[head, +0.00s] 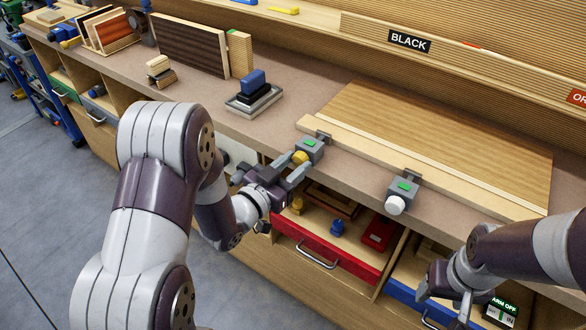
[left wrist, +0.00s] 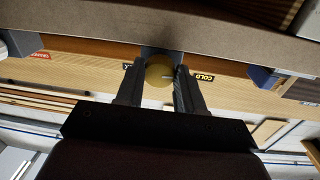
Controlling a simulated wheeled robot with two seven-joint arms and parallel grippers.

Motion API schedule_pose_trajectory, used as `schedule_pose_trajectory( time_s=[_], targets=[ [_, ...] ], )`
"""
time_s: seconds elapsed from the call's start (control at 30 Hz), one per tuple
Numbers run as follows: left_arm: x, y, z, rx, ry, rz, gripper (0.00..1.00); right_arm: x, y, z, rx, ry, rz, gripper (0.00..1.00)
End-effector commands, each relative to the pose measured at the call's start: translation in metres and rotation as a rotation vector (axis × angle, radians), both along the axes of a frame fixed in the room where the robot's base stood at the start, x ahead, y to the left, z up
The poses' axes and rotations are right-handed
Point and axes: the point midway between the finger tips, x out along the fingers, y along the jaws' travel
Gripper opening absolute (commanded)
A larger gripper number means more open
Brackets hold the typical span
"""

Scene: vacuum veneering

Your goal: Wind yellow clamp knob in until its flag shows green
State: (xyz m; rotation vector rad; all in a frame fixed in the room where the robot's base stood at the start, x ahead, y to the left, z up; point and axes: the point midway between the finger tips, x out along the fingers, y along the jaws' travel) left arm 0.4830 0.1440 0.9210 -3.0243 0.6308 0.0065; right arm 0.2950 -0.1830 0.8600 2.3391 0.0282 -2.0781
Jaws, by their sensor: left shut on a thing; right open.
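The yellow clamp knob (head: 300,157) sits on the front of a grey clamp (head: 310,149) at the bench's front edge. A green flag (head: 309,142) shows on top of that clamp. My left gripper (head: 295,168) is shut on the yellow knob, one finger on each side. In the left wrist view the round knob (left wrist: 158,74) lies between the two dark fingers (left wrist: 157,85). My right gripper (head: 450,307) is open and empty at the lower right, in front of the blue drawer, away from the clamps.
A second grey clamp (head: 403,187) with a white knob (head: 396,205) and a green flag stands to the right. A wooden panel (head: 440,140) lies behind both clamps. Below are an open red drawer (head: 318,250) with small items and a blue drawer (head: 415,308). A blue-handled block (head: 253,92) stands left.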

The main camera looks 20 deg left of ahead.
Motion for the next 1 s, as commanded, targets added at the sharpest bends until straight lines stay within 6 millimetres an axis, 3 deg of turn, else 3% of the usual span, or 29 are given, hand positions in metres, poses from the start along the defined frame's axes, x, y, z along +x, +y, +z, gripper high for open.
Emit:
schedule_pose_trajectory(
  time_s=[0.23,0.27,0.3,0.33,0.67,0.77,1.0],
  targets=[
    [0.000,0.000,0.000,0.004,-0.001,-0.001,0.07,0.000,0.000,0.001,0.000,0.000,0.000,0.63],
    [0.000,0.000,0.000,0.004,-0.001,-0.001,0.47,0.000,0.000,0.001,0.000,0.000,0.000,0.63],
    [0.000,0.000,0.000,0.004,-0.001,-0.001,0.60,0.000,0.000,0.001,0.000,0.000,0.000,0.63],
    [0.000,0.000,0.000,0.004,-0.001,-0.001,0.63,0.000,0.000,0.001,0.000,0.000,0.000,0.63],
    [-0.004,0.002,0.000,0.004,0.001,0.001,0.63,0.000,0.000,0.000,0.000,0.000,0.000,0.63],
    [-0.016,0.008,0.000,0.003,0.000,0.003,0.63,0.000,0.000,0.000,0.000,0.000,0.000,0.63],
    [-0.076,0.035,0.001,0.002,0.001,0.008,0.63,0.000,0.000,-0.002,0.000,0.000,0.000,0.63]
  ],
)
